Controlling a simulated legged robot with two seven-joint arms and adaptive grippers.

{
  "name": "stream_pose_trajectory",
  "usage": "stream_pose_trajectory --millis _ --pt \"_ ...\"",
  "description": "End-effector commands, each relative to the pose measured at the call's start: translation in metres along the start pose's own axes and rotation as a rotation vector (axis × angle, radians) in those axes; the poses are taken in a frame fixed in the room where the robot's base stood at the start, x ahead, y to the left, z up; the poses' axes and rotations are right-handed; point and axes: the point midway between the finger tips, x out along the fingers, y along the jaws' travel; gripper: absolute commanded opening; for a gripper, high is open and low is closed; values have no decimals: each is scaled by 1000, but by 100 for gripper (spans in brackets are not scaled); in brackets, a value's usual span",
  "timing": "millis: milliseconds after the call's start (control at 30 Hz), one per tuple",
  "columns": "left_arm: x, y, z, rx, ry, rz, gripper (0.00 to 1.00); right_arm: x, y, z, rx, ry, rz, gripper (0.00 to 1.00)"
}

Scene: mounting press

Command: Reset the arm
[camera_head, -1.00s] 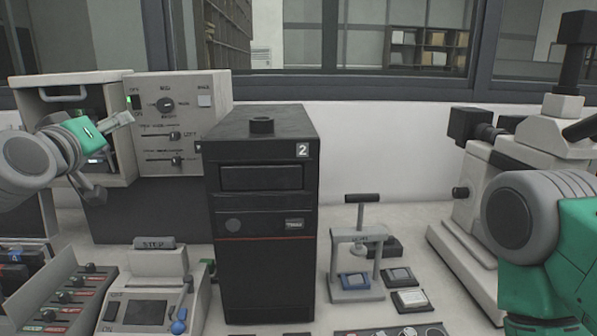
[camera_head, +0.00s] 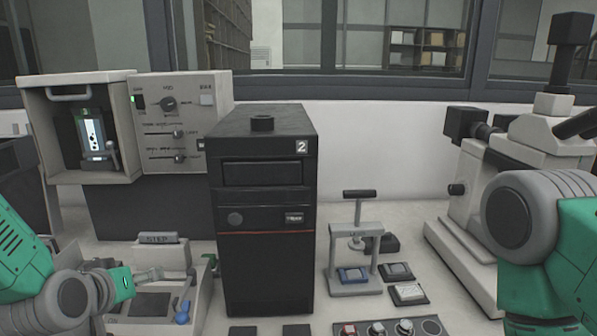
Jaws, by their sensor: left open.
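My left arm comes in from the lower left. Its gripper (camera_head: 122,284), green and grey, is over the front left of the bench, in front of the small grey device with a screen (camera_head: 160,258). It is open, and nothing shows between its fingers, though they are small and partly hidden. Of my right arm only a green and grey link shows at the right edge. Its gripper is out of view.
The beige control box (camera_head: 182,118) with an open chamber (camera_head: 90,132) stands back left. A tall black machine marked 2 (camera_head: 262,200) stands in the middle. A small hand press (camera_head: 356,240) and a microscope (camera_head: 470,195) are to the right.

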Motion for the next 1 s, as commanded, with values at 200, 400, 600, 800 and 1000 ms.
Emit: stream_pose_trajectory --millis 200,400,600,800,1000 --pt "-12 -50 168 108 -358 -90 53 0 0 0 0 0 0 0" --pt "-61 -90 290 189 -657 -149 53 0 0 0 0 0 0 0" --pt "-116 -117 364 245 -875 -183 53 0 0 0 0 0 0 0" --pt "-135 -130 407 297 -973 -186 53 17 0 0 0 2 0 0" --pt "-112 -129 418 345 -948 -164 53 42 0 2 0 0 0 0"
